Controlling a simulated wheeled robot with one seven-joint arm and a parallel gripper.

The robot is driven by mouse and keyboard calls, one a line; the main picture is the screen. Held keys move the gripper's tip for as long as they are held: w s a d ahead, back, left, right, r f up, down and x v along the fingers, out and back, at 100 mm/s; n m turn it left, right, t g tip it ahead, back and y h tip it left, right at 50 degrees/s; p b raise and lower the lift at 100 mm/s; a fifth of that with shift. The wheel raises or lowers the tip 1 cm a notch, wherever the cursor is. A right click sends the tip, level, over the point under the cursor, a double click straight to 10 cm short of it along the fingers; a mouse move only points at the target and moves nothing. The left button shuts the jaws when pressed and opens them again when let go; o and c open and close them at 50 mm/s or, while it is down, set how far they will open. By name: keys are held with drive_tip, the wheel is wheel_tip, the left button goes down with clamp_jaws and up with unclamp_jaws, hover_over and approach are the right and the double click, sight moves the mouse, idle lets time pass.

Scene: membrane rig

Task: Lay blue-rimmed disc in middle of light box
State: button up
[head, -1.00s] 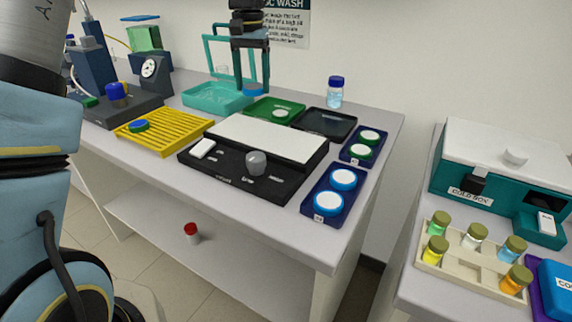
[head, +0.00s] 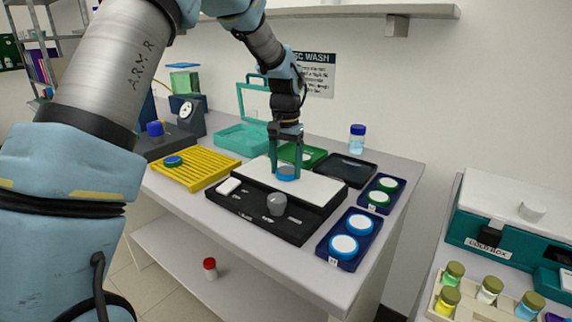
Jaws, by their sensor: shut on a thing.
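The light box has a black front with a grey knob (head: 277,204) and a white switch (head: 228,186).
A yellow rack (head: 205,178) with a blue-and-green disc stands left. Behind are a teal tray (head: 240,142), a green tray (head: 315,154) and a black tray (head: 345,171). Navy holders with green-rimmed (head: 364,207) and blue-rimmed discs (head: 327,259) stand right. A blue-capped bottle (head: 357,139) stands at the back.

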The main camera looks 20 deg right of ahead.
sight(286, 171)
drive_tip(key=shift+f, duration=0.2)
drive_tip(key=o, duration=1.3)
wheel_tip(286, 171, up, 12)
drive_tip(key=b, duration=0.2)
drive_tip(key=a+f+n, duration=0.2)
drive_tip(key=a, duration=0.7)
drive_tip(key=a+f+n, duration=0.2)
drive_tip(key=a+f, duration=0.1)
drive_tip(key=a, duration=0.5)
drive_tip(key=s+a+f+n, duration=0.1)
drive_tip(key=s+a+f, duration=0.1)
drive_tip(key=a, duration=0.4)
drive_tip(key=s+a+f+n+t, duration=0.1)
drive_tip(key=s+a+f+n, duration=0.1)
drive_tip(key=s+a, duration=0.3)
drive_tip(key=s+a+f+n, duration=0.1)
drive_tip(key=s+a+f, duration=0.2)
drive_tip(key=a, duration=0.5)
drive_tip(key=shift+s+n+t, duration=0.25)
drive_tip(key=shift+n+t, duration=0.05)
drive_tip(key=shift+n, duration=0.1)
